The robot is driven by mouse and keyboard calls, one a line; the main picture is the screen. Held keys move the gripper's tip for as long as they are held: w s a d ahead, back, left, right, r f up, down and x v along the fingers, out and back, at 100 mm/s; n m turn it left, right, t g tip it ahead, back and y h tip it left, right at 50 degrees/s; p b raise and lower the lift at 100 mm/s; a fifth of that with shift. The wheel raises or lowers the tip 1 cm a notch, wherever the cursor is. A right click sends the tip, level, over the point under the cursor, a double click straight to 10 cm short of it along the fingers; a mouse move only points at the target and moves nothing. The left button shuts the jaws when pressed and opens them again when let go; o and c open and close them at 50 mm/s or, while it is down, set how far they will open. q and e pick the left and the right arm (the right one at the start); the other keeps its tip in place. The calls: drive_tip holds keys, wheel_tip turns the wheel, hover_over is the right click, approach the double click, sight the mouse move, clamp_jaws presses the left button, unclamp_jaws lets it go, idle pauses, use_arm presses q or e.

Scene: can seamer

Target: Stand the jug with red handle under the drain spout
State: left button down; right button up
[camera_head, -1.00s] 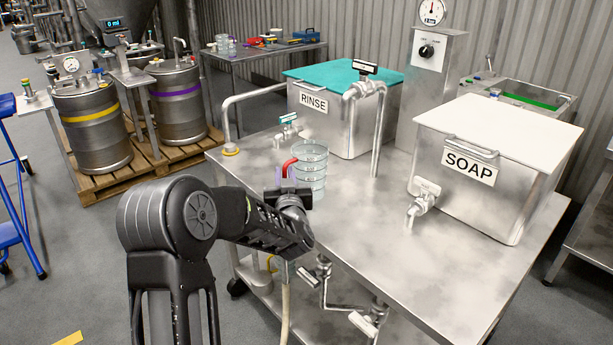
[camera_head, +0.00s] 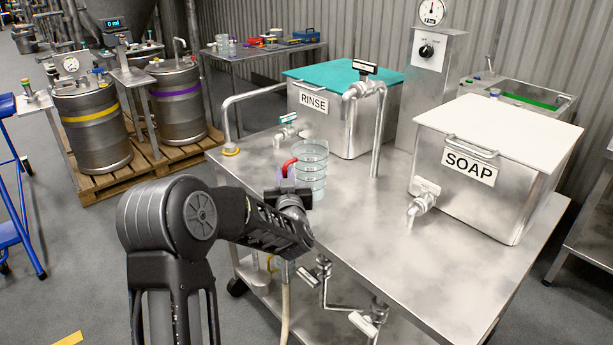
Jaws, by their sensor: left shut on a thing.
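The clear jug (camera_head: 313,170) stands upright, or very nearly so, on the steel table, in front of the RINSE tank. Its red handle (camera_head: 289,165) is on its left side. My left gripper (camera_head: 291,188) is at that handle side, shut on the jug's handle; the fingertips are partly hidden by the wrist. I cannot tell whether the jug's base touches the table. A spout with a teal lever (camera_head: 288,131) sticks out low from the RINSE tank, behind and to the left of the jug. Another spout (camera_head: 419,205) is on the SOAP tank. My right gripper is not in view.
The RINSE tank (camera_head: 331,128) has a teal lid, and a bent pipe (camera_head: 378,130) comes down beside it. The SOAP tank (camera_head: 470,190) stands at the right. The table (camera_head: 400,265) is clear in the middle and front. Valves (camera_head: 322,270) hang below its front edge.

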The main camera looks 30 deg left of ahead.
use_arm(q)
drive_tip(key=shift+r, duration=0.1)
idle(0.7)
wheel_tip(320, 180, up, 10)
drive_tip(key=shift+p, duration=0.65)
idle(0.4)
